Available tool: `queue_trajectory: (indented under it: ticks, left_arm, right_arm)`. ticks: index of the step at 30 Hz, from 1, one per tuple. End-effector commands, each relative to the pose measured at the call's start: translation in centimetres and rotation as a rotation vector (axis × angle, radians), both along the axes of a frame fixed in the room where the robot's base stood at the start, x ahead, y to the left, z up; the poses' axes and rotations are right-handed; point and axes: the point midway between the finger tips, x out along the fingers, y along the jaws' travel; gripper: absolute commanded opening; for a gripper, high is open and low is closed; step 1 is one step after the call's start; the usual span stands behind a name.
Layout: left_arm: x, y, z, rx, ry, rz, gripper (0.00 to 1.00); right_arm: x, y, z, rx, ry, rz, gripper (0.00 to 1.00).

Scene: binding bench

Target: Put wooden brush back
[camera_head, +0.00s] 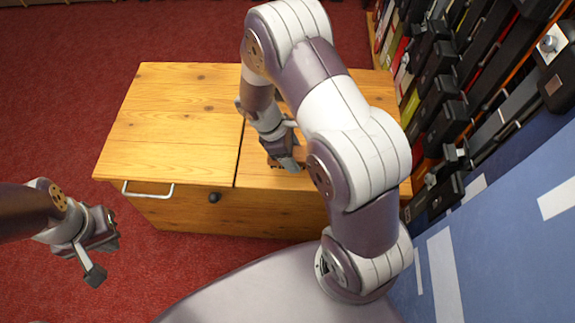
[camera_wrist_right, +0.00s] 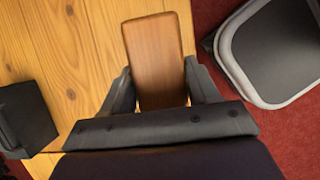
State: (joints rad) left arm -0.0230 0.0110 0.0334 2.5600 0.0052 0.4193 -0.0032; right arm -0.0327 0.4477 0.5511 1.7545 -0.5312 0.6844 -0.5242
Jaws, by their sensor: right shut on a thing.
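The wooden brush (camera_wrist_right: 153,50) shows in the right wrist view as a smooth brown block with rounded corners. Its near end sits between the two dark fingers of my right gripper (camera_wrist_right: 162,88), which is shut on it. Its bristles are hidden there. In the head view my right gripper (camera_head: 286,158) is over the right part of the wooden bench (camera_head: 185,110), and the brush is mostly hidden by it. I cannot tell whether the brush touches the bench top. My left gripper (camera_head: 100,252) is open and empty, left of the bench's front, above the red floor.
The bench's left top is clear. A white handle (camera_head: 148,190) and a dark knob (camera_head: 214,198) are on its front. A packed shelf (camera_head: 450,90) stands close on the right. A black block (camera_wrist_right: 28,115) shows at the wrist view's left.

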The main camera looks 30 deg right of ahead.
Motion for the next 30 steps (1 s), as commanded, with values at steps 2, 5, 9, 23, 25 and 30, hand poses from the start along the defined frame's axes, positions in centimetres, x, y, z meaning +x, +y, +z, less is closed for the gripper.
queue_trajectory:
  ticks: [2,5,9,23,25,30]
  left_arm:
    - [0.0,0.0,-0.4,0.0,0.0,0.0,0.0]
    - [0.0,0.0,-0.8,0.0,0.0,0.0,0.0]
    - [0.0,0.0,-2.3,0.0,0.0,0.0,0.0]
    - [0.0,0.0,-2.3,0.0,0.0,0.0,0.0]
    - [0.0,0.0,-2.3,0.0,0.0,0.0,0.0]
    - [0.0,0.0,-2.3,0.0,0.0,0.0,0.0]
  right_arm:
    - [0.8,0.6,-0.7,0.0,-0.001,0.0,0.31]
    - [1.1,0.8,-1.4,0.0,0.001,0.0,0.31]
    - [1.1,0.8,-4.1,0.001,0.001,0.001,0.31]
    - [1.1,0.7,-5.0,0.001,-0.001,0.0,0.76]
    - [1.1,0.7,-4.9,0.001,-0.001,0.0,0.85]
    - [1.1,0.7,-4.9,0.0,0.0,0.0,0.85]
